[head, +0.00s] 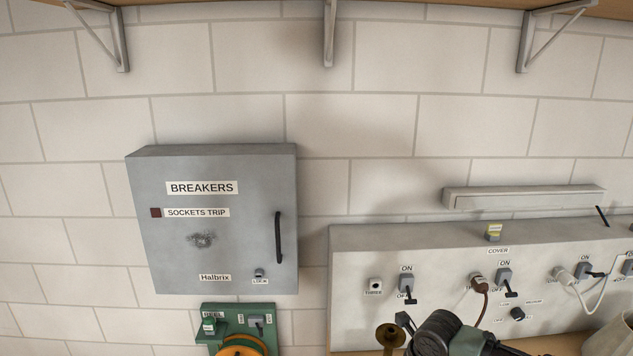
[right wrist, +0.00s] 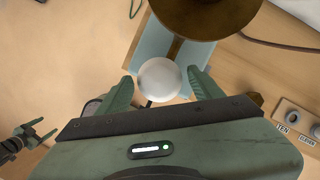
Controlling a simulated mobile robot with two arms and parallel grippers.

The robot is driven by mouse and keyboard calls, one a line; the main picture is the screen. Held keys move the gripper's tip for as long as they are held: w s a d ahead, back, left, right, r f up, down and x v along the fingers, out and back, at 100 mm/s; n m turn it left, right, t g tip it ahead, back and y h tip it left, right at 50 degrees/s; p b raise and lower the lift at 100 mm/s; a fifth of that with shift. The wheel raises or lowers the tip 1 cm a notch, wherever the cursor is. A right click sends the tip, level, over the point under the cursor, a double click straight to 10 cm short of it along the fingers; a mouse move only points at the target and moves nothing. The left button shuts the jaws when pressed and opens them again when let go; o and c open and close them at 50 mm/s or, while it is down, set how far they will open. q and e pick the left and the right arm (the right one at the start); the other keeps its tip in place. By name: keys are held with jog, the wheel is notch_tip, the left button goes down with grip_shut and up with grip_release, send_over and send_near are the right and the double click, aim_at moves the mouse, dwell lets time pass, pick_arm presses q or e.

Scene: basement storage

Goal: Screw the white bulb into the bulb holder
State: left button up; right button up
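The white bulb (right wrist: 160,79) is round and pale in the right wrist view. It sits between the two green fingers of my right gripper (right wrist: 160,80), with a narrow gap on each side, so the gripper looks open around it. The bulb's base is hidden. A brown, brass-like round shade (right wrist: 205,14) with a stem is just beyond the bulb. No bulb holder can be made out for certain. My left gripper (right wrist: 42,130) shows at the left edge of this view, its small fingers apart and empty. In the head view, a dark and green part of my arm shows at the bottom, beside a brass flared piece (head: 390,336).
A light blue flat piece (right wrist: 146,48) lies on the wooden bench (right wrist: 255,65) under the bulb. A grey panel (head: 440,275) with switches and plugged cords stands along the wall. A grey breaker box (head: 225,250) hangs left, above a green reel (head: 238,325).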

grip_shut()
jog(key=shift+a+m+h+p, duration=0.1)
jog(key=shift+m+h+p, duration=0.2)
jog(key=shift+m+p, duration=0.75)
jog(key=shift+s+m, duration=0.1)
jog(key=shift+m, duration=0.65)
jog(key=shift+a+m+t+h, duration=0.1)
jog(key=shift+m+t+h, duration=0.3)
jog(key=shift+m, duration=0.8)
